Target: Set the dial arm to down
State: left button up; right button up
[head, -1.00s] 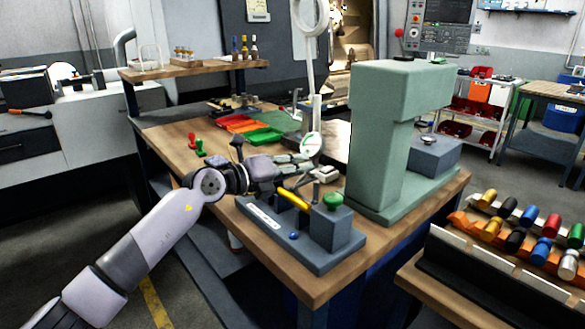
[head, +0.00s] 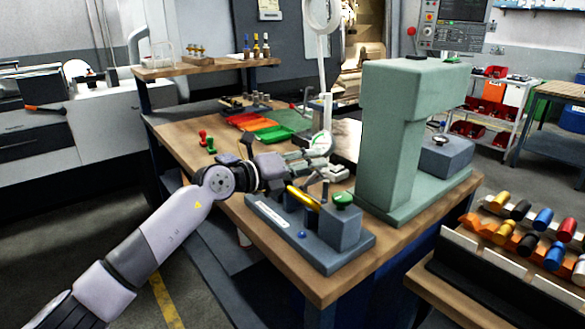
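A grey fixture (head: 300,246) lies on the wooden bench, with a label strip along its left edge. A yellow bar (head: 303,199) slopes down to the right across it, beside a grey block with a green knob (head: 342,199). The bar looks like the dial arm, but I cannot tell for sure. A round white-and-green part (head: 320,141) stands behind the fixture, seen nearly edge-on. The fingers overlap the round part's lower side in view; contact is unclear. My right gripper is not in view.
A tall green press-like column (head: 393,140) stands close to the right of the fixture. Red and green stamp-like pieces (head: 207,141) and coloured trays (head: 258,128) lie further back. A rack of coloured cylinders (head: 520,230) stands at the right.

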pick_arm(q)
jog(key=v, duration=1.1)
jog(key=shift+a, duration=0.35)
jog(key=shift+s+d+r, duration=0.1)
